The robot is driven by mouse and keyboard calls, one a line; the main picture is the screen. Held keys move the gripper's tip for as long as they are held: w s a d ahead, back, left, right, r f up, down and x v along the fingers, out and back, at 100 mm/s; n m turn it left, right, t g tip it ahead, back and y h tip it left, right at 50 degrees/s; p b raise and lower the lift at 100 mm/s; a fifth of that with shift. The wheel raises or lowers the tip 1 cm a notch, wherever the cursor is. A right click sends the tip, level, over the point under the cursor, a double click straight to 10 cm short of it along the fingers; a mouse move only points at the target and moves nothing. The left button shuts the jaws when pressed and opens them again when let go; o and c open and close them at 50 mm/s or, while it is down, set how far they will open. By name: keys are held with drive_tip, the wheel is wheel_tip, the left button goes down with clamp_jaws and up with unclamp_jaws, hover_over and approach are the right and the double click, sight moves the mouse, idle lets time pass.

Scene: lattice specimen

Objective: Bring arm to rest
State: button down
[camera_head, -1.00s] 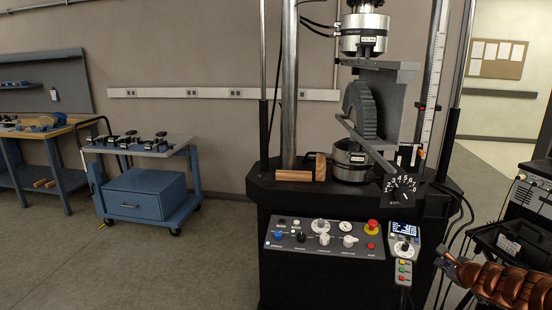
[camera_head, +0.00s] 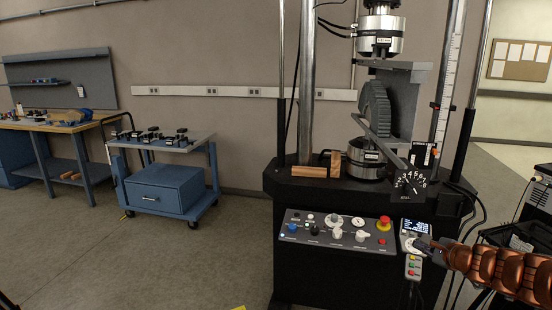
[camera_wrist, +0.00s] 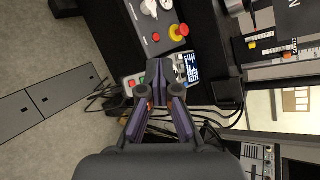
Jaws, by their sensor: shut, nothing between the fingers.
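My gripper (camera_head: 424,244) is at the right in the head view, at the end of my copper-coloured arm, in front of the testing machine's handheld display unit (camera_head: 413,229). In the wrist view my gripper (camera_wrist: 160,78) is shut and empty, its fingertips together. Beyond the fingertips the unit's lit screen (camera_wrist: 187,67) shows, with red and green buttons to its left. I cannot tell whether the fingertips touch the unit. My arm extends from the right edge of the head view.
The testing machine (camera_head: 290,182) holds a grey specimen (camera_head: 374,107) between its heads. Its control panel (camera_head: 333,236) has a red emergency button (camera_head: 384,222). Equipment with cables (camera_head: 520,235) stands at the right. A blue cart (camera_head: 165,188) and workbench (camera_head: 45,126) stand left, with open floor before them.

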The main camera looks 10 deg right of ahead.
drive_tip(key=a+r+n+g+y, duration=0.1)
drive_tip(key=a+r+n+y, duration=0.2)
drive_tip(key=a, duration=0.7)
drive_tip(key=a+r+n+g+y, duration=0.15)
drive_tip(key=a+r+n, duration=0.3)
drive_tip(key=a, duration=0.45)
drive_tip(key=s+a+n+g+y, duration=0.1)
drive_tip(key=s+a+n+g, duration=0.1)
drive_tip(key=s+a+n, duration=0.35)
drive_tip(key=s+a+n+g+y, duration=0.1)
drive_tip(key=s+a+n+g, duration=0.15)
drive_tip(key=s+a, duration=0.6)
drive_tip(key=s+a+f+n+g+h, duration=0.1)
drive_tip(key=s+a+f+n+g, duration=0.15)
drive_tip(key=s+a, duration=0.3)
drive_tip(key=s+d+f+n+g+h, duration=0.2)
drive_tip(key=s+d+h, duration=0.1)
drive_tip(key=s, duration=0.8)
drive_tip(key=s+d+f+n+g+h, duration=0.2)
drive_tip(key=s+d+n+g+h, duration=0.1)
drive_tip(key=s, duration=0.8)
drive_tip(key=shift+d+h, duration=0.2)
drive_tip(key=shift+h, duration=0.15)
